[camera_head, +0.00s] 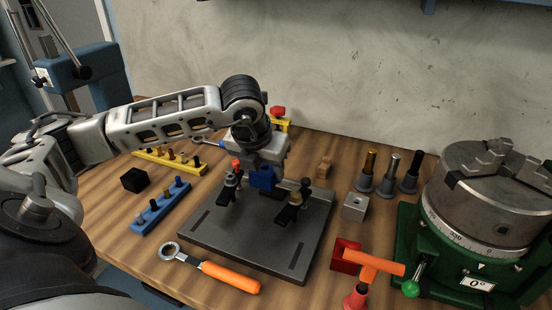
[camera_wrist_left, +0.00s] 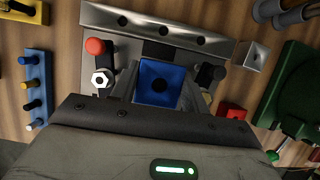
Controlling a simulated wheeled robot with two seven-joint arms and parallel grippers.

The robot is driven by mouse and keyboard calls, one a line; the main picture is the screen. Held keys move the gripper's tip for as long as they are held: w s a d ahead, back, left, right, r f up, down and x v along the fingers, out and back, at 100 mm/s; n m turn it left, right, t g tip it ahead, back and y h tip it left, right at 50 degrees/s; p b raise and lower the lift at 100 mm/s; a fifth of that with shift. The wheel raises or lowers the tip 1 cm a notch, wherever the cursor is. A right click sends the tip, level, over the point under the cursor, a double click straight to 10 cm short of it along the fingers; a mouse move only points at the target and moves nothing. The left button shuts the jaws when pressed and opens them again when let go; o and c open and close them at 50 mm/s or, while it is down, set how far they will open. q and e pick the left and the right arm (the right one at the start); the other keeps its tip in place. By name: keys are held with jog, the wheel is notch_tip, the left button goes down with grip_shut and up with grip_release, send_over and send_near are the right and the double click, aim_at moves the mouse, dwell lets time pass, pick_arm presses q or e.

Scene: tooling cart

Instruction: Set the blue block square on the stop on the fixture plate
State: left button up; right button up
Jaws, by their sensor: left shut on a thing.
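The blue block (camera_head: 263,178) is held in my left gripper (camera_head: 261,168), over the back part of the dark grey fixture plate (camera_head: 235,240). In the left wrist view the block (camera_wrist_left: 158,72) shows its face with a dark round hole, between the two fingers of the gripper (camera_wrist_left: 157,92). Two clamps stand on the plate, the left clamp (camera_head: 229,188) and the right clamp (camera_head: 291,208), on either side of the block. Whether the block touches the plate cannot be told. My right gripper is out of view.
An orange-handled wrench (camera_head: 230,277) lies in front of the plate. A blue peg rail (camera_head: 161,208) and a black cube (camera_head: 134,180) are at left. A grey block (camera_head: 355,208), a red block (camera_head: 345,256) and a green-based rotary chuck (camera_head: 480,240) are at right.

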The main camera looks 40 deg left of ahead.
aim_at(265, 185)
pick_arm(q)
jog(key=shift+s+f+b, duration=0.2)
jog(key=shift+f+b, duration=0.1)
jog(key=shift+f, duration=0.25)
notch_tip(265, 185, down, 2)
jog(key=shift+f+b, duration=0.1)
jog(key=shift+b, duration=0.45)
jog(key=shift+f, duration=0.6)
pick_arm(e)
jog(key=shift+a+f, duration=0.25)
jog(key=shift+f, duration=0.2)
pick_arm(q)
jog(key=shift+w+b, duration=0.15)
jog(key=shift+b, duration=0.8)
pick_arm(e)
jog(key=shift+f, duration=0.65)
pick_arm(q)
jog(key=shift+f+b, duration=0.4)
jog(key=shift+b, duration=0.25)
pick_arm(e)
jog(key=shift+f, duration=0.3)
